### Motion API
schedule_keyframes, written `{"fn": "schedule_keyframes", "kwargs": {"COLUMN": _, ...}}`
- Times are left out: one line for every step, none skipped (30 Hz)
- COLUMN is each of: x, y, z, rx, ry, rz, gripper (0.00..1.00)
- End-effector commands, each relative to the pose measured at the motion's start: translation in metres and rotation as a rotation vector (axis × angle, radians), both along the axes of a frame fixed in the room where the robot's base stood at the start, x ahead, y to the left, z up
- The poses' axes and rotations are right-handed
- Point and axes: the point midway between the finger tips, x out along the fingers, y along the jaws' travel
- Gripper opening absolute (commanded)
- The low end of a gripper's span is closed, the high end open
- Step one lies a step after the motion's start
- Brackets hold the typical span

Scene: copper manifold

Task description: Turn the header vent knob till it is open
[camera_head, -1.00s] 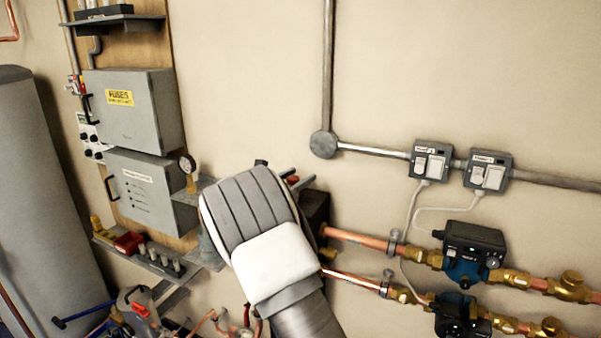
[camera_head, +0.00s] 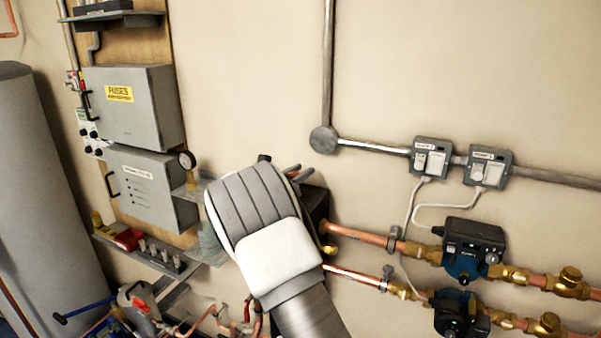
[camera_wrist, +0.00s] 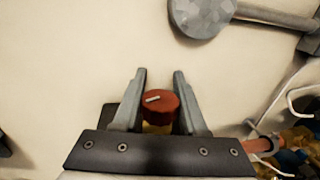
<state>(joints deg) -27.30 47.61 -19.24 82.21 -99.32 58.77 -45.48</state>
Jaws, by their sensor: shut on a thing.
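The header vent knob (camera_wrist: 161,104) is a red round knob with a pale mark on its top, on a brass body, seen in the wrist view. The pale mark lies nearly level across the picture, tilted slightly up to the right. My gripper (camera_wrist: 160,90) has one grey finger on each side of the knob and is shut on it. In the head view my wrist and arm stand in front of the header, and the knob is hidden there. A gripper fingertip (camera_head: 303,173) shows just past my wrist.
Copper pipes (camera_head: 362,236) with brass fittings and two pumps (camera_head: 473,250) run to the right. Two switch boxes (camera_head: 431,158) and a round conduit box (camera_head: 324,140) are on the wall above.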

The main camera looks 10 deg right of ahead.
Motion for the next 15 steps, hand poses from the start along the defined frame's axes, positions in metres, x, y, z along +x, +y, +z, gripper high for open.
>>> {"fn": "schedule_keyframes", "kwargs": {"x": 0.0001, "y": 0.0003, "z": -0.0015, "rx": 0.0, "ry": -0.001, "rz": 0.009, "gripper": 0.0}}
{"fn": "schedule_keyframes", "kwargs": {"x": 0.0005, "y": 0.0005, "z": -0.0021, "rx": 0.0, "ry": -0.003, "rz": 0.018, "gripper": 0.0}}
{"fn": "schedule_keyframes", "kwargs": {"x": 0.0012, "y": 0.0012, "z": -0.0028, "rx": 0.0, "ry": -0.004, "rz": 0.034, "gripper": 0.0}}
{"fn": "schedule_keyframes", "kwargs": {"x": 0.0013, "y": 0.0014, "z": -0.003, "rx": 0.001, "ry": -0.005, "rz": 0.046, "gripper": 0.0}}
{"fn": "schedule_keyframes", "kwargs": {"x": 0.0016, "y": 0.0018, "z": -0.003, "rx": -0.001, "ry": -0.005, "rz": 0.059, "gripper": 0.0}}
{"fn": "schedule_keyframes", "kwargs": {"x": 0.0022, "y": 0.0022, "z": -0.0029, "rx": 0.0, "ry": -0.006, "rz": 0.076, "gripper": 0.0}}
{"fn": "schedule_keyframes", "kwargs": {"x": 0.0022, "y": 0.0023, "z": -0.0024, "rx": -0.001, "ry": -0.006, "rz": 0.087, "gripper": 0.0}}
{"fn": "schedule_keyframes", "kwargs": {"x": 0.0025, "y": 0.0025, "z": -0.0021, "rx": 0.0, "ry": -0.006, "rz": 0.098, "gripper": 0.0}}
{"fn": "schedule_keyframes", "kwargs": {"x": 0.0025, "y": 0.0027, "z": -0.0018, "rx": 0.0, "ry": -0.004, "rz": 0.109, "gripper": 0.0}}
{"fn": "schedule_keyframes", "kwargs": {"x": 0.0027, "y": 0.003, "z": -0.0014, "rx": -0.001, "ry": -0.003, "rz": 0.116, "gripper": 0.0}}
{"fn": "schedule_keyframes", "kwargs": {"x": 0.0028, "y": 0.0033, "z": -0.0009, "rx": -0.001, "ry": -0.003, "rz": 0.122, "gripper": 0.0}}
{"fn": "schedule_keyframes", "kwargs": {"x": 0.0029, "y": 0.0035, "z": -0.0004, "rx": 0.001, "ry": -0.002, "rz": 0.128, "gripper": 0.0}}
{"fn": "schedule_keyframes", "kwargs": {"x": 0.0028, "y": 0.0035, "z": 0.0, "rx": 0.001, "ry": -0.002, "rz": 0.13, "gripper": 0.0}}
{"fn": "schedule_keyframes", "kwargs": {"x": 0.0029, "y": 0.0036, "z": 0.0003, "rx": 0.001, "ry": -0.002, "rz": 0.132, "gripper": 0.0}}
{"fn": "schedule_keyframes", "kwargs": {"x": 0.0029, "y": 0.0036, "z": 0.0006, "rx": 0.001, "ry": -0.001, "rz": 0.132, "gripper": 0.0}}
